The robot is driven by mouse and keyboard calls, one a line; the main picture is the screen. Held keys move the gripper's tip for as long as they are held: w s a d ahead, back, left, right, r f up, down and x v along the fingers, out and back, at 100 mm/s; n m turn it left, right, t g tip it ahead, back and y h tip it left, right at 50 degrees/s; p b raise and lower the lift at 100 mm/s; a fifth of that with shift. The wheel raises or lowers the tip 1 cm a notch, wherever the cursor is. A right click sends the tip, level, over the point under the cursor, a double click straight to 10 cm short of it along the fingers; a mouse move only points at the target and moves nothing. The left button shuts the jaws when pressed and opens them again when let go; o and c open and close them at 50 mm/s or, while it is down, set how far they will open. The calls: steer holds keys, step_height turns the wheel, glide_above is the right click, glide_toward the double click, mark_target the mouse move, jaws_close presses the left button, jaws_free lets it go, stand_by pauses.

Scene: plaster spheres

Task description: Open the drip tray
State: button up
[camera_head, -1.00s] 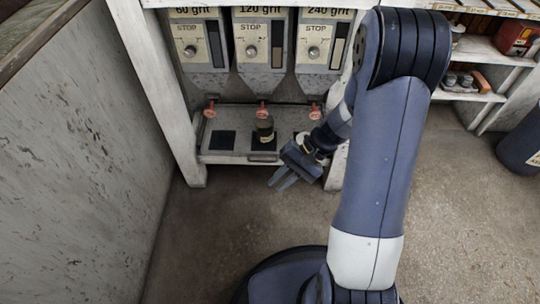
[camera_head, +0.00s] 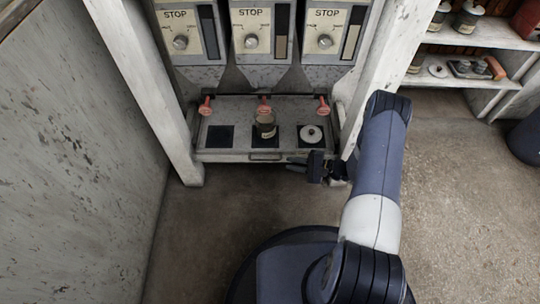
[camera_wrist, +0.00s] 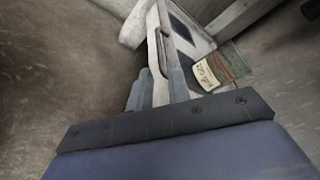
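The drip tray (camera_head: 222,157) is a worn grey-white tray under the dispensers, with black square pads on top. It sits flush in the stand and looks shut. A thin dark bar handle (camera_head: 265,156) is on its front face; the handle also shows in the wrist view (camera_wrist: 163,50). My gripper (camera_head: 291,164) is low at the right part of the tray front, just right of the handle. In the wrist view its two fingers (camera_wrist: 158,78) are apart, with the handle's near end ahead, roughly in line with the gap. Contact cannot be told.
A labelled jar (camera_head: 265,125) stands on the middle pad; a pale round lid (camera_head: 311,134) lies on the right pad. Red spouts (camera_head: 264,105) hang above the tray. White posts flank it, and a grey wall (camera_head: 75,170) is at left. The floor (camera_head: 225,215) before the tray is clear.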

steer(key=b+x, duration=0.2)
steer(key=x, duration=0.9)
steer(key=shift+w+d+f+b, duration=0.1)
steer(key=shift+d+b, duration=0.05)
steer(key=shift+b, duration=0.2)
jaws_close()
